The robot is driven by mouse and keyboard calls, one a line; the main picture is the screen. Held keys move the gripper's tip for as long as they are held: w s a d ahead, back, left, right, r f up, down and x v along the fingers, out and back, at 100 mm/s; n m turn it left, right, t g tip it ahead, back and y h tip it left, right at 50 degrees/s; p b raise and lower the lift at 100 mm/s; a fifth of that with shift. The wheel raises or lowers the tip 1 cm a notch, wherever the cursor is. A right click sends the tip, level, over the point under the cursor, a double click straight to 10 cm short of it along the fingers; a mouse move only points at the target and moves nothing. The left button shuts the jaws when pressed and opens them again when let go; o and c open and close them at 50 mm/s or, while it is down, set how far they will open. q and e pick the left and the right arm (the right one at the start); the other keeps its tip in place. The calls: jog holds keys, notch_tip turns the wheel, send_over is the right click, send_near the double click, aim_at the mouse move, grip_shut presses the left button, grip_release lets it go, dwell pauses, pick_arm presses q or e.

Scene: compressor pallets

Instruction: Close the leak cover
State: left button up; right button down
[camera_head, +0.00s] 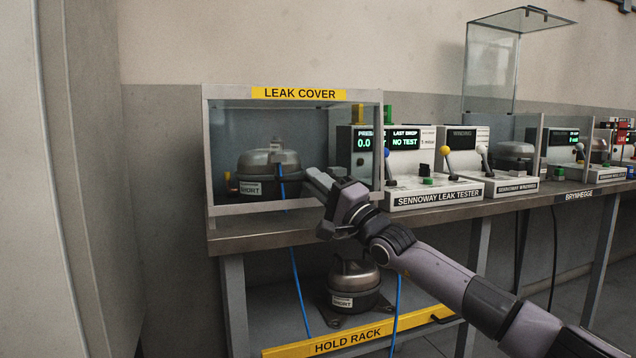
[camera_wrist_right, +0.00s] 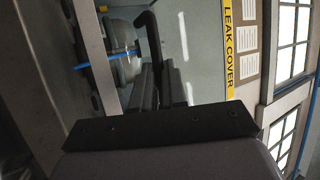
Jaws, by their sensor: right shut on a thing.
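The leak cover (camera_head: 225,150) is a clear box with a pale frame and a yellow "LEAK COVER" label on its top edge. It stands at the left end of the bench, its lower front edge close to the bench top. A dark compressor (camera_head: 268,170) with a blue hose shows behind its glass. My right gripper (camera_head: 322,186) is at the cover's lower front right, shut on the black cover handle (camera_wrist_right: 148,24), whose curved end shows past the fingers in the wrist view. The fingers partly hide the handle. My left gripper is not in view.
The leak tester (camera_head: 435,195) stands on the bench just right of the cover, its display reading "NO TEST". Another clear cover (camera_head: 490,70) stands raised farther right. Below the bench (camera_head: 240,238), another compressor (camera_head: 354,280) sits on the hold rack, with blue hoses hanging nearby.

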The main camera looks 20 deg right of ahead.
jog(key=c, duration=1.5)
grip_release()
jog(key=shift+d+r, duration=0.15)
jog(key=shift+r, duration=0.1)
jog(key=o, duration=0.3)
jog(key=shift+w+f, duration=0.1)
jog(key=shift+f, duration=0.05)
jog(key=shift+o, duration=0.2)
jog(key=v, duration=0.7)
jog(key=shift+p, duration=0.45)
